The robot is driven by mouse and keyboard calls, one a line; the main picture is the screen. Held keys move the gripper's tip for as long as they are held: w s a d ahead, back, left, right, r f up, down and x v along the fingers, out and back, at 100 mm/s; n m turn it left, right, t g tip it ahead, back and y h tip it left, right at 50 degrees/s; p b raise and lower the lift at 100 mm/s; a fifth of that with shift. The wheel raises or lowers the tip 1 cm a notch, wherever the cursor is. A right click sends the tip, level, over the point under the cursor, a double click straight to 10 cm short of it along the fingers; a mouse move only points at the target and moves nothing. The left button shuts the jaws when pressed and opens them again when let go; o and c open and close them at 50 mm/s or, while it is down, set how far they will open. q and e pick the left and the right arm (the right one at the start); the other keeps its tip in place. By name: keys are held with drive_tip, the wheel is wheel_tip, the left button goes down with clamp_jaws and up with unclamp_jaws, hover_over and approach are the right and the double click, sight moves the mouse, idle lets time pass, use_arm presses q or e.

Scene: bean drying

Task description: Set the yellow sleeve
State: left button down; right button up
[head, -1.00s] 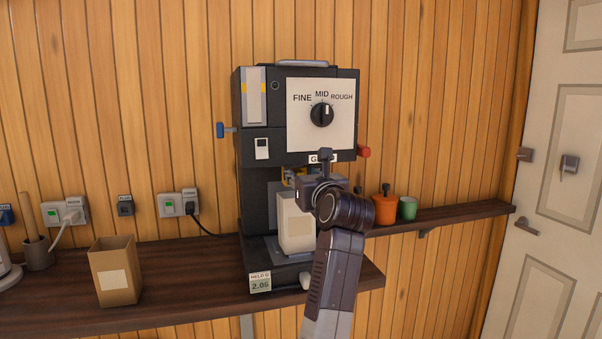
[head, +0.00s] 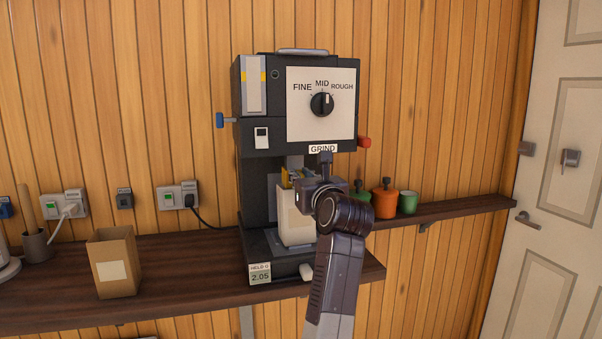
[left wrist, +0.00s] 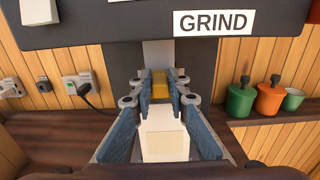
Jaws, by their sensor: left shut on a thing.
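The yellow sleeve (head: 288,177) is below the grinder's head, just under the grey spout (head: 294,161) and above a white bag (head: 295,224). My left gripper (head: 292,180) is shut on it. In the left wrist view the sleeve (left wrist: 160,86) sits between the two fingertips (left wrist: 161,80), in line with the spout. I cannot tell whether the sleeve is around the spout or only below it. The bag (left wrist: 164,143) stands upright on the grinder's base, its top partly hidden by my gripper. My right gripper is not in view.
The black grinder (head: 258,178) has a dial (head: 322,104) and a GRIND label. A brown paper bag (head: 115,275) stands on the wooden counter (head: 190,277) at left. Green and orange pots (head: 385,203) and a green cup (head: 407,202) stand on the shelf behind my arm.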

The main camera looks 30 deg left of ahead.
use_arm(q)
wheel_tip(320, 180, down, 2)
drive_tip(key=shift+f, duration=0.15)
drive_tip(key=c, duration=1.8)
unclamp_jaws()
drive_tip(key=shift+c, duration=0.2)
drive_tip(key=v, duration=0.7)
drive_tip(key=shift+d, duration=0.15)
drive_tip(key=shift+s, duration=0.2)
